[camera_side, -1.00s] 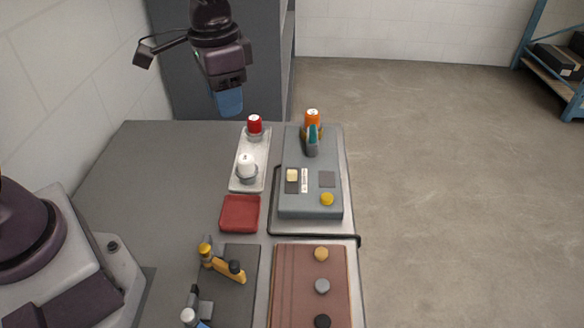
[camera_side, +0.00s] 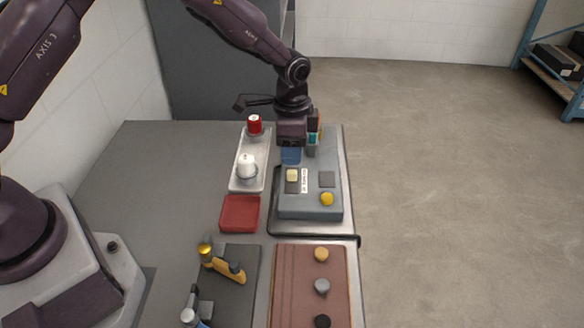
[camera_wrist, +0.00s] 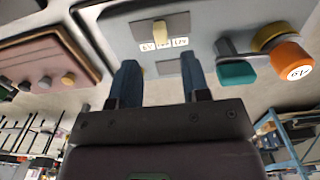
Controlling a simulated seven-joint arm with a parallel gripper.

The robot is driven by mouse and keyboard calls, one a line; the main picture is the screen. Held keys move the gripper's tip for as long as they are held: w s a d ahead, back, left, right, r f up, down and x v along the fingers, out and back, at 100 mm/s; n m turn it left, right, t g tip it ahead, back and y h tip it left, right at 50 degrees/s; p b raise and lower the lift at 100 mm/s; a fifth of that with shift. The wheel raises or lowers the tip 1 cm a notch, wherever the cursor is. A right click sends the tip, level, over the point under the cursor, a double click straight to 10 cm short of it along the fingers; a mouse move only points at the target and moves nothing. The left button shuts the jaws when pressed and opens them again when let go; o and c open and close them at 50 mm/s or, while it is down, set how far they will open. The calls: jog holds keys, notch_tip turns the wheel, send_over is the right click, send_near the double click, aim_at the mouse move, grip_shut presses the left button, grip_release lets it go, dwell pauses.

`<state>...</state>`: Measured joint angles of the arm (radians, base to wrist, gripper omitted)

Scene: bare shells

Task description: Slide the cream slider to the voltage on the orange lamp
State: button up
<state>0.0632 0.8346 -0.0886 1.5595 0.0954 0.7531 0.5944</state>
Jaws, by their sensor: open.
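The cream slider (camera_side: 292,175) sits in a dark slot on the blue-grey box (camera_side: 310,209). In the wrist view the slider (camera_wrist: 160,31) stands near the slot's middle, beside a white label strip (camera_wrist: 148,46). The strip's left label seems to read 6V and its right one 12V; the middle one is hard to read. The orange lamp (camera_wrist: 291,61) bears a white disc that seems to read 6V; in the side view my arm mostly hides it. My gripper (camera_side: 291,157) is open and empty above the box. Its fingertips (camera_wrist: 159,62) are apart from the slider.
A teal-topped lever (camera_wrist: 236,72) stands between slider and lamp. The box also carries a yellow knob (camera_side: 327,199) and a dark square plate (camera_side: 327,179). A white tray (camera_side: 237,182) with red and white lamps, and a red dish (camera_side: 240,213), lie to its left.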

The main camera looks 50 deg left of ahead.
aim_at(292, 172)
notch_tip(292, 172, down, 6)
jog(key=shift+f, duration=0.1)
jog(key=shift+c, duration=0.4)
grip_shut()
